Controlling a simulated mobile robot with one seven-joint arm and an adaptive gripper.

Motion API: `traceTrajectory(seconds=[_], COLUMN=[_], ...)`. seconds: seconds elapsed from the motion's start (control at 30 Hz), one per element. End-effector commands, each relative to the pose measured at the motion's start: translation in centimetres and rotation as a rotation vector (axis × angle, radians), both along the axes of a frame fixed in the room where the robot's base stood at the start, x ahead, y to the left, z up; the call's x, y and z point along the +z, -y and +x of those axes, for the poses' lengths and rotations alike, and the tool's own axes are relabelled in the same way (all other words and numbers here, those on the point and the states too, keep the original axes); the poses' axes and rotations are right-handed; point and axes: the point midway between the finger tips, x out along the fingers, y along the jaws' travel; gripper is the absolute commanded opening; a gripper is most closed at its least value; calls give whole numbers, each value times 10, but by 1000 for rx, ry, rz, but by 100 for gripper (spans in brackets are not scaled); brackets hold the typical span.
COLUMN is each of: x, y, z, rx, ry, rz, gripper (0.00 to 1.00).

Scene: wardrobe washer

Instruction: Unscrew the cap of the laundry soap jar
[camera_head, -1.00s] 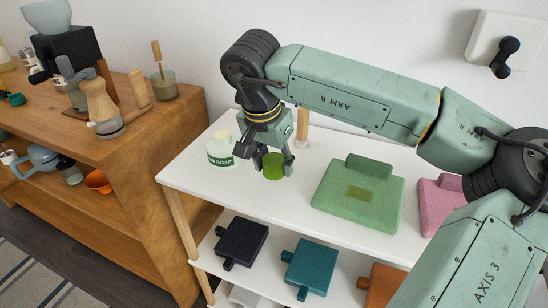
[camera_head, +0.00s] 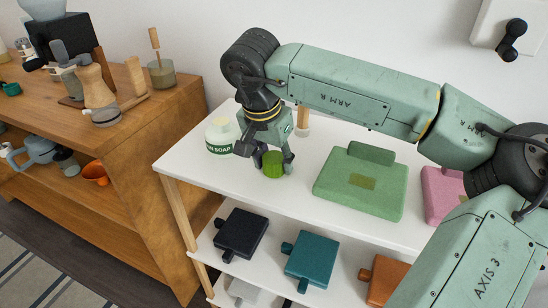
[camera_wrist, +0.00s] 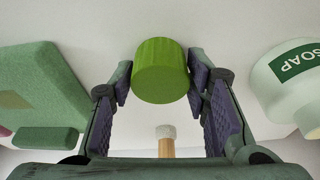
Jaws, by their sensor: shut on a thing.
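My gripper (camera_head: 272,158) is shut on a green ribbed cap (camera_head: 273,167) over the white top shelf, near its front edge. In the wrist view the cap (camera_wrist: 160,70) sits between my two fingertips (camera_wrist: 160,80). I cannot tell whether its underside touches the shelf. The laundry soap jar (camera_head: 221,136), white with a green "SOAP" label, stands upright to the left of my gripper. The cap is apart from the jar, and the jar's top shows pale with no green cap on it. The jar (camera_wrist: 292,82) is at the right in the wrist view.
A green box-like piece (camera_head: 360,188) lies on the shelf right of my gripper, with a pink one (camera_head: 440,195) beyond. A wooden peg (camera_head: 303,121) stands behind. Dark, teal and orange pieces lie on the lower shelf. A wooden cabinet (camera_head: 150,135) is left.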

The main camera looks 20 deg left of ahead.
Motion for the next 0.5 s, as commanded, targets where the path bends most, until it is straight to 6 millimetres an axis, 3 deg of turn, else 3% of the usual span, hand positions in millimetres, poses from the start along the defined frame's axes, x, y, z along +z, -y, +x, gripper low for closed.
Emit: traceTrajectory(seconds=[0.07,0.1,0.5], x=[-3,-3,-2], y=[0,0,0], z=[0,0,0], rx=[0,0,0], ry=[0,0,0], rz=[0,0,0], gripper=[4,43,66])
